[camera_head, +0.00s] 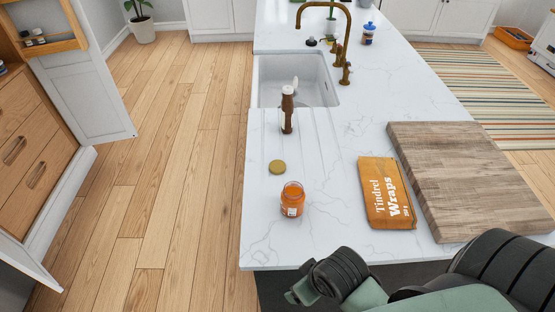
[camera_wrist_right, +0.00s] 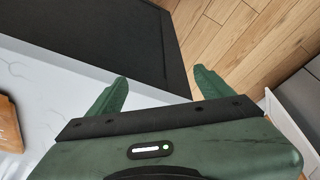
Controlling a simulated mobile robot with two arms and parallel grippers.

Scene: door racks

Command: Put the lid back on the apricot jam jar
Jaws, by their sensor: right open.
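The apricot jam jar (camera_head: 292,200) stands upright and open on the white counter near its front left corner. It is orange glass with a small label. A round gold lid (camera_head: 277,167) lies flat on the counter behind it and slightly to the left, apart from the jar. My right gripper (camera_head: 301,291) is low at the counter's front edge, in front of the jar, partly hidden by my arm. In the right wrist view its two green fingers (camera_wrist_right: 160,88) are spread, with nothing between them. My left gripper is not in view.
An orange wraps packet (camera_head: 386,194) and a thick wooden board (camera_head: 470,175) lie right of the jar. The counter between jar and packet is clear.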

